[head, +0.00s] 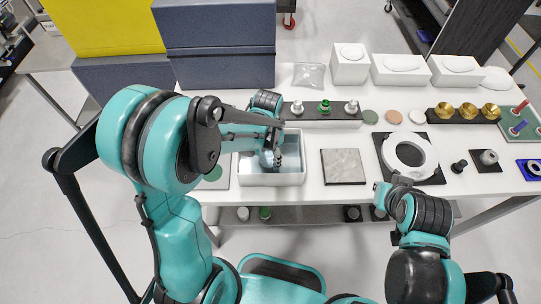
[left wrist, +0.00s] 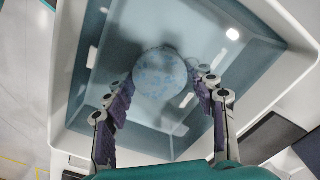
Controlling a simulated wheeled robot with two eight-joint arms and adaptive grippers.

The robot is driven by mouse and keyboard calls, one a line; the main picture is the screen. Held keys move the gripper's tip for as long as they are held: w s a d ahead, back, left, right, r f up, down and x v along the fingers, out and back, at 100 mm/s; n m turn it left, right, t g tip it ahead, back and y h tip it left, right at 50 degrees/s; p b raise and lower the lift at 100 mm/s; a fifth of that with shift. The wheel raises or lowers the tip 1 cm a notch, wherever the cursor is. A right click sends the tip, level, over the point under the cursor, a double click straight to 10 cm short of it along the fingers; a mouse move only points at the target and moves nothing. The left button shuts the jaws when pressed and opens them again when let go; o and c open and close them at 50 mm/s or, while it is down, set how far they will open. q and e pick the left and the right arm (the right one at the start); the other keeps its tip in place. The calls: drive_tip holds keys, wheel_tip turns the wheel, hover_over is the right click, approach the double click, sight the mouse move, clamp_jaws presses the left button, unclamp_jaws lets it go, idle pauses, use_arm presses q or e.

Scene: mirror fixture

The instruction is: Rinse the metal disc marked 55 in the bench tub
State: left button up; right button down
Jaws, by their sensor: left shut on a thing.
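The white bench tub (head: 289,181) stands on the bench with bluish water in it. My left gripper (head: 268,160) reaches down into the tub. In the left wrist view a round, pale disc with blue speckles (left wrist: 160,73) lies between the fingers of my left gripper (left wrist: 161,90), which is shut on it. The marking 55 cannot be read. The tub's rim (left wrist: 62,100) and blue-grey inner walls surround the disc in that view. My right gripper (head: 388,192) is by the bench's front edge, near a white ring; its fingers are too small to tell open or shut.
Right of the tub lie a grey stone tile (head: 343,166) and a white ring (head: 409,155) on a dark mat. Behind the tub is a dark rack (head: 305,111) with upright knobs. Brass cups (head: 467,111) and white boxes (head: 400,69) stand farther right and back.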

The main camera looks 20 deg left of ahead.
use_arm(q)
drive_tip(key=shift+s+a, duration=0.1)
drive_tip(key=shift+a, duration=0.35)
drive_tip(key=shift+d, duration=0.15)
drive_tip(key=shift+w+d, duration=0.2)
drive_tip(key=shift+d, duration=0.45)
drive_tip(key=shift+a, duration=0.1)
drive_tip(key=shift+s+a, duration=0.25)
drive_tip(key=shift+a, duration=0.45)
drive_tip(key=shift+d, duration=0.15)
drive_tip(key=shift+w+d+b, duration=0.25)
drive_tip(key=shift+d+b, duration=0.1)
drive_tip(key=shift+d, duration=0.3)
